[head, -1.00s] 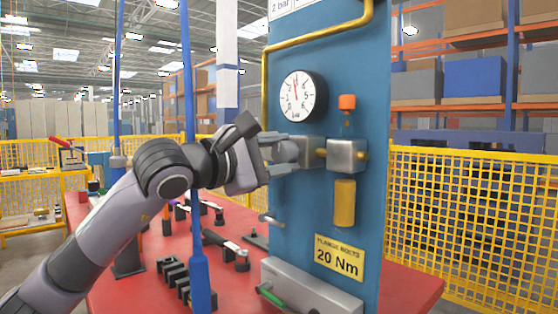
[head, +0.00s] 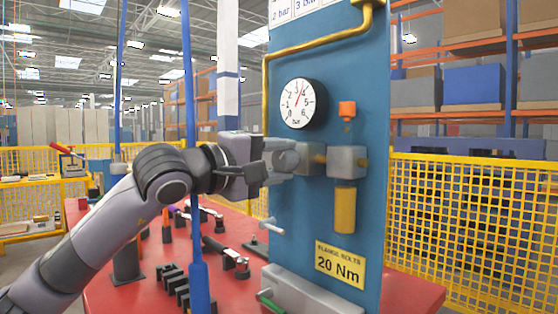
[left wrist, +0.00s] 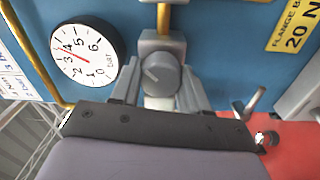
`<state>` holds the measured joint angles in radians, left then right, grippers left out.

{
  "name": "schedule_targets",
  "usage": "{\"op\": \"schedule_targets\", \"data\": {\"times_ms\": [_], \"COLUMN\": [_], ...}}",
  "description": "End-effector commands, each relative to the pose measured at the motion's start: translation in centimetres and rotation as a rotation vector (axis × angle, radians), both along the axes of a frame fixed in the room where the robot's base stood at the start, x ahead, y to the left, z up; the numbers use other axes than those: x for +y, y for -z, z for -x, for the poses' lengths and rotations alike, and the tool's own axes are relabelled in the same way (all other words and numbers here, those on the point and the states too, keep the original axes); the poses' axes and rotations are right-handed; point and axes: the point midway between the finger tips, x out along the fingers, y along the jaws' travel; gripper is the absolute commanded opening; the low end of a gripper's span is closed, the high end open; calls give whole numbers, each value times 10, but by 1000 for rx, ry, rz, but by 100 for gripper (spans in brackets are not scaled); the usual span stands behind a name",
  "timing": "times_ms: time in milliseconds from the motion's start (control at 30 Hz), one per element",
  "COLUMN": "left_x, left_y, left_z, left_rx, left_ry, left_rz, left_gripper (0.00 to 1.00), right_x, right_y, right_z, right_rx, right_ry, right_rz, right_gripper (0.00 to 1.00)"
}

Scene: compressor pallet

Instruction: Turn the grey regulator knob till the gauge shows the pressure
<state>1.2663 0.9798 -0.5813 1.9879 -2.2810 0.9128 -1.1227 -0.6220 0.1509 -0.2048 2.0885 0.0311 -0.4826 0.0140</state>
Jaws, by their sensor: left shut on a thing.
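The grey regulator knob (head: 304,158) sticks out to the left of the grey regulator block (head: 347,161) on the blue panel. My left gripper (head: 280,161) is shut on the knob. In the left wrist view the knob (left wrist: 158,73) sits between the two fingers, with a pale mark on its face. The round white gauge (head: 299,104) is above the knob; its red needle points up and slightly right, seemingly between 3 and 4. The gauge also shows in the left wrist view (left wrist: 85,57). A card (head: 295,10) at the top reads 2 bar and 3 bar, partly cut off.
A brass pipe (head: 310,41) runs over the gauge. A blue post (head: 194,200) stands before my arm. Tools lie on the red table (head: 135,293).

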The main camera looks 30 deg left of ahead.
Motion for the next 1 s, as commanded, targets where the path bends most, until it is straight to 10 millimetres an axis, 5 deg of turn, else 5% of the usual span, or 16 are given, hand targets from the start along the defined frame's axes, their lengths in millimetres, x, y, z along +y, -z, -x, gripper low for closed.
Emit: {"op": "schedule_targets", "data": {"times_ms": [400, 433, 500, 833, 1000], "left_x": [-2, -2, -1, 0, 7], "left_y": [3, 3, 3, 1, 3], "left_z": [0, 0, 0, 2, 19], "left_rx": [4, 4, 3, 0, 0], "left_ry": [4, 4, 3, 1, -1], "left_rz": [-8, -8, -8, -6, -9], "left_gripper": [15, 51, 69, 69, 69], "right_x": [-2, -2, -2, -1, 0], "right_y": [5, 5, 5, 4, 4], "right_z": [3, 3, 3, 3, 2], "right_rx": [13, 13, 13, 10, 3], "right_ry": [3, 3, 3, 2, -2], "right_rz": [3, 3, 3, 3, 1], "right_gripper": [43, 43, 43, 43, 43]}}
